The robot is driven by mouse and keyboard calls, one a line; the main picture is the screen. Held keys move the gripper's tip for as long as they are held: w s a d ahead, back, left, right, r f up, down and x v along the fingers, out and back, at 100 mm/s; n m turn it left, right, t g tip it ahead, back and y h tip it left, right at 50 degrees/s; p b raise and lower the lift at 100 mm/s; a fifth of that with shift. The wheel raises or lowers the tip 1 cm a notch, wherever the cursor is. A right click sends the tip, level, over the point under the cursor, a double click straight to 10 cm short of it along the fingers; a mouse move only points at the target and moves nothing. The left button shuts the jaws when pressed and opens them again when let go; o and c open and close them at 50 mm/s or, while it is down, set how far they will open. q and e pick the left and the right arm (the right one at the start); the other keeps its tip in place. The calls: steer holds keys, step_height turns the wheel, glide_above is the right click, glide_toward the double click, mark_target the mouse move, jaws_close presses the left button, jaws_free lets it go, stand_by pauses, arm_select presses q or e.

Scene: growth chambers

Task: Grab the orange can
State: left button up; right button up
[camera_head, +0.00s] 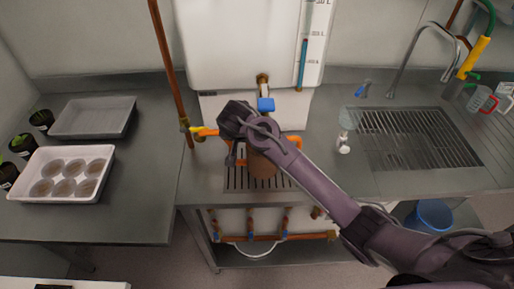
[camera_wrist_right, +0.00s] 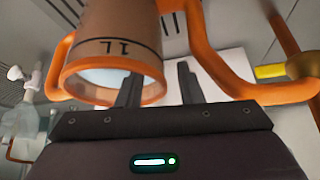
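The orange can (camera_head: 262,168) stands on the slotted drain plate under the white tank's tap, partly hidden by my right arm. In the right wrist view the can (camera_wrist_right: 115,30) shows a "1L" mark, a rim with a pale opening, and orange tubes on both sides. My right gripper (camera_wrist_right: 160,88) is open. One finger overlaps the can's rim, and the other is just to its right. Whether either finger touches the can I cannot tell. In the head view the gripper is mostly hidden behind my wrist, above the can. My left gripper is not in view.
The white tank (camera_head: 245,45) with a blue tap (camera_head: 266,104) stands behind the can. A copper pipe (camera_head: 168,65) rises to its left. A small white bottle (camera_head: 344,143) and the sink grate (camera_head: 415,138) are to the right. Trays (camera_head: 108,152) lie on the left counter.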

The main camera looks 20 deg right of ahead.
steer(key=shift+x, duration=0.95)
jaws_close()
stand_by(0.6)
steer(key=shift+w+r, duration=0.1)
steer(key=shift+r, duration=0.05)
